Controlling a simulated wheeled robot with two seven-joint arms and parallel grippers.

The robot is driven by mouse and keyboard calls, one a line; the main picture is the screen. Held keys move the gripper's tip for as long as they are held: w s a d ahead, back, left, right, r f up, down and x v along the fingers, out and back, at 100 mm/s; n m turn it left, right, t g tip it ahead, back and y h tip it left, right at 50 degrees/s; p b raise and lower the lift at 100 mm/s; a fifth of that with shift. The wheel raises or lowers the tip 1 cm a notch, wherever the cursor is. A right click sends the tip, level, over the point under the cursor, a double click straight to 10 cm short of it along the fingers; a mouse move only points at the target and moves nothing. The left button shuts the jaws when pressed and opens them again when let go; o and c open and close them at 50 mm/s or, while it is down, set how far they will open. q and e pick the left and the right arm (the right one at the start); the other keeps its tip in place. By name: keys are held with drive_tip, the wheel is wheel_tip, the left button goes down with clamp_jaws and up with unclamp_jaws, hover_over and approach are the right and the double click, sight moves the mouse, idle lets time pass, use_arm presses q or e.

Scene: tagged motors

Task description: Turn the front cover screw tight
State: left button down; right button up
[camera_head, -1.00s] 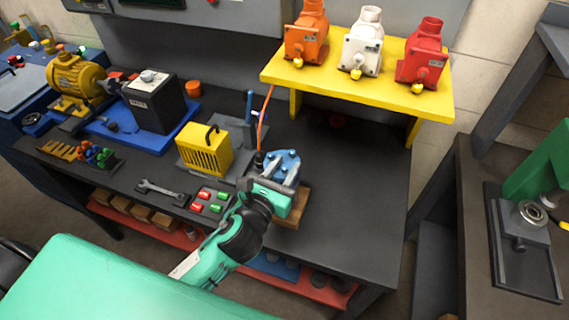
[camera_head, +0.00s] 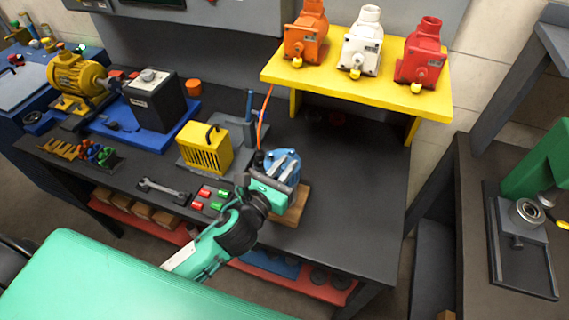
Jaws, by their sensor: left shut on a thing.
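A small blue motor (camera_head: 284,160) stands on a wooden block (camera_head: 293,212) on the dark workbench. My left gripper (camera_head: 273,184), green and grey, is at the near side of the blue motor. It is shut, and its body hides the front cover screw and most of the motor's front. The hold on the screw itself cannot be seen. My right gripper is not in view.
A yellow slatted box (camera_head: 204,150), a wrench (camera_head: 163,189) and red and green blocks (camera_head: 208,197) lie left of the gripper. The bench's right part is clear.

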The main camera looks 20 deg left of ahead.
use_arm(q)
drive_tip(key=shift+r+m+g+h+p, duration=0.15)
drive_tip(key=shift+m+g+h+p, duration=0.15)
drive_tip(key=shift+m+h+p, duration=0.45)
drive_tip(key=shift+a+m+g+h, duration=0.1)
drive_tip(key=shift+m+g+h, duration=0.4)
drive_tip(key=shift+h, duration=0.65)
drive_tip(key=shift+w+m+g+h, duration=0.1)
drive_tip(key=shift+m+g+h, duration=0.4)
drive_tip(key=shift+m+h, duration=0.55)
drive_tip(key=shift+f+m+g+h, duration=0.25)
drive_tip(key=shift+g+h, duration=0.25)
drive_tip(key=shift+h, duration=0.25)
drive_tip(key=m+g+h+b, duration=0.2)
drive_tip(key=m+g+h, duration=0.1)
drive_tip(key=shift+f+b, duration=0.1)
drive_tip(key=shift+b, duration=0.2)
drive_tip(key=shift+m+g+h+b, duration=1.1)
drive_tip(key=shift+m+g+b, duration=0.35)
drive_tip(key=shift+g+b, duration=0.6)
drive_tip(key=shift+r+m+g+h+b, duration=0.3)
drive_tip(key=shift+m+g+b, duration=0.15)
drive_tip(key=shift+g, duration=0.2)
